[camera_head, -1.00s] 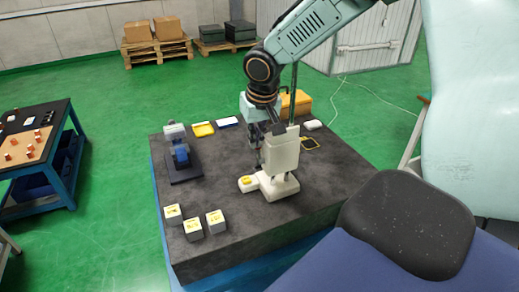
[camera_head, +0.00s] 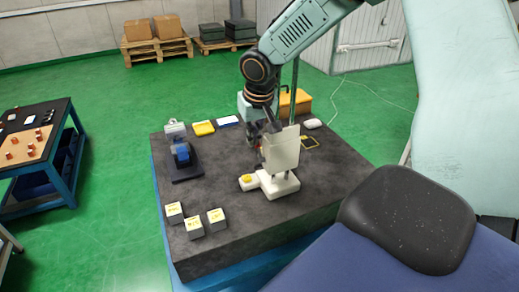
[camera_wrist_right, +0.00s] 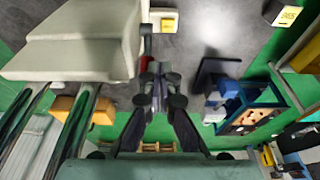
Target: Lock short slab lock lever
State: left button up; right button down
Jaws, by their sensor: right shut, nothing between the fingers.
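A cream-white fixture with an upright slab (camera_head: 280,149) stands on a foot with a yellow top piece (camera_head: 247,178), on the dark table. The slab shows large at the upper left of the right wrist view (camera_wrist_right: 85,42). A small red part, perhaps the lock lever (camera_wrist_right: 146,65), sits at the slab's edge; its setting cannot be told. My right gripper (camera_head: 261,139) is at the slab's left side, partly hidden. In the wrist view its fingertips (camera_wrist_right: 155,71) are together and empty, close to the red part; contact cannot be told. My left gripper is not in view.
The dark tabletop (camera_head: 240,242) carries several labelled grey blocks (camera_head: 193,228) at the front left, a blue device (camera_head: 181,154) at the left, and a yellow tray (camera_head: 203,128) behind. A yellow-orange box (camera_head: 297,103) is at the back.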

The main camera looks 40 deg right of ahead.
jog(key=shift+w+d, duration=0.1)
jog(key=shift+w, duration=0.1)
jog(key=shift+w+d+f, duration=0.15)
jog(key=shift+w+f, duration=0.1)
jog(key=shift+w, duration=0.1)
jog(key=shift+w+f, duration=0.15)
jog(key=shift+f, duration=0.1)
jog(key=shift+w+d+f, duration=0.25)
jog(key=shift+w+f, duration=0.2)
jog(key=shift+w, duration=0.05)
jog(key=shift+w+f, duration=0.1)
jog(key=shift+f, duration=0.1)
jog(key=shift+w+f, duration=0.15)
dwell(0.4)
